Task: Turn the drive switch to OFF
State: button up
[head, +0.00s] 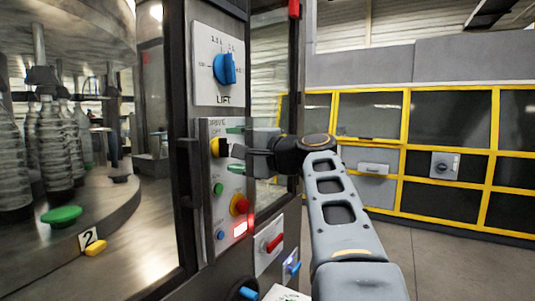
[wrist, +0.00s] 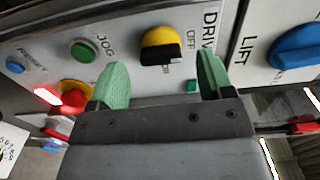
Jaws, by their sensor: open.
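The drive switch is a yellow and black knob (head: 218,147) under the DRIVE label on the white panel (head: 211,193). In the wrist view the knob (wrist: 161,46) shows yellow with a black part towards me, and the OFF label is to its right. Which mark it points at I cannot tell. My gripper (head: 236,149) is open in front of the knob. In the wrist view its two green fingertips (wrist: 161,68) stand on either side of the knob, with gaps on both sides. No contact shows.
The blue LIFT knob (head: 225,69) is above the drive panel. The green JOG button (head: 218,188), a red button on yellow (head: 239,205), a lit red lamp (head: 240,229) and the blue RESET button (head: 221,235) sit below. Glass bottles (head: 52,145) stand left.

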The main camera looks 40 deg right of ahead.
jog(key=v, duration=1)
jog(key=shift+s, duration=0.3)
jog(key=shift+d, duration=0.15)
